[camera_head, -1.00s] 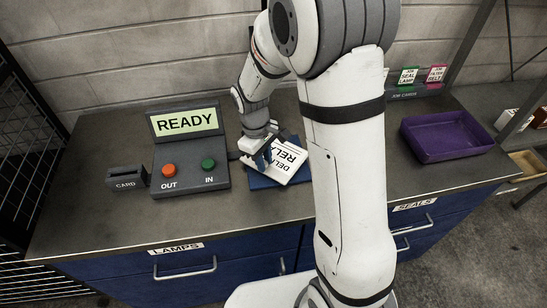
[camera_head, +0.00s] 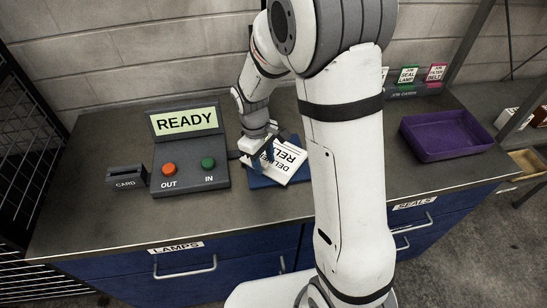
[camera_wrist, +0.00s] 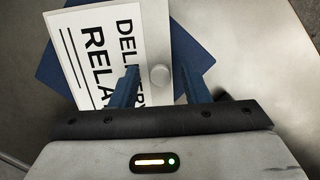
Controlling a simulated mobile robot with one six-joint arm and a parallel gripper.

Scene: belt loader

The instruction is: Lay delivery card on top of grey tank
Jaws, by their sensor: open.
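The delivery card (camera_head: 288,163), white with black print, lies on a dark blue mat (camera_head: 263,181) on the bench. It also shows in the wrist view (camera_wrist: 97,57), with its print cut off by the frame and my fingers. I cannot make out a grey tank in either view.
A purple tray (camera_head: 447,136) lies right of my arm. Job cards (camera_head: 408,75) stand at the back. The bench's front left is clear.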

